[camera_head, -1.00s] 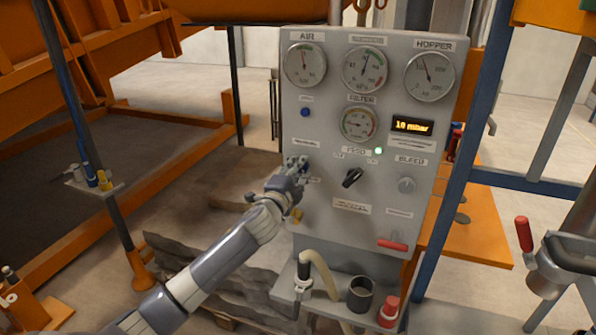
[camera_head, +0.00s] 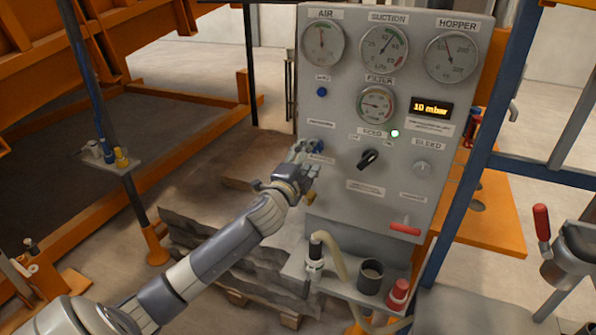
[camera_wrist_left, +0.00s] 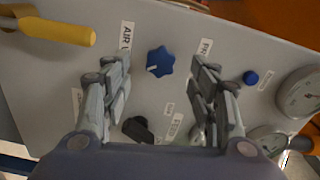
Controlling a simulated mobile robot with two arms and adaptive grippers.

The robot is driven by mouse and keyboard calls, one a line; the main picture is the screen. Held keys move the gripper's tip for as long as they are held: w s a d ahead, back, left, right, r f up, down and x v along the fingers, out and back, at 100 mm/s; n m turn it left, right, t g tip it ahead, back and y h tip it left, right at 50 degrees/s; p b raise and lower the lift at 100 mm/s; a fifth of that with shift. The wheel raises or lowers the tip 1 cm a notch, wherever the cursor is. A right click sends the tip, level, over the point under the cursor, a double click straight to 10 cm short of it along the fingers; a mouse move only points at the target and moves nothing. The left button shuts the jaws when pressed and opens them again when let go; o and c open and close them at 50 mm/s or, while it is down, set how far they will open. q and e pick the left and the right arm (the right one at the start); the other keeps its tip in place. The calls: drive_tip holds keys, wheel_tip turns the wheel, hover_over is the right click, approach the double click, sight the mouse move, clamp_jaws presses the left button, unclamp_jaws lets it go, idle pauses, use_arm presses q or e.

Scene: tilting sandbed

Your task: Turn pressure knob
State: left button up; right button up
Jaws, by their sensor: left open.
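The blue lobed knob (camera_wrist_left: 160,62) with a white pointer mark sits on the grey control panel (camera_head: 340,220), beside a label that begins "PR". In the left wrist view it lies between the two open fingers of my left gripper (camera_wrist_left: 162,88), with space on both sides. In the head view my left gripper (camera_head: 309,152) is at the panel's left side, below the blue button (camera_head: 322,92), and largely hides the knob. Whether the fingers touch the panel cannot be told. My right gripper is not in view.
A black selector knob (camera_head: 369,159) and a grey bleed knob (camera_head: 422,168) are right of the gripper. A yellow handle (camera_wrist_left: 55,27) is close by. Gauges fill the panel's top; the display (camera_head: 431,107) reads 10 mbar. A shelf with a hose and cups stands below.

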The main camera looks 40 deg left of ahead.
use_arm(q)
drive_tip(key=v, duration=0.8)
idle(0.4)
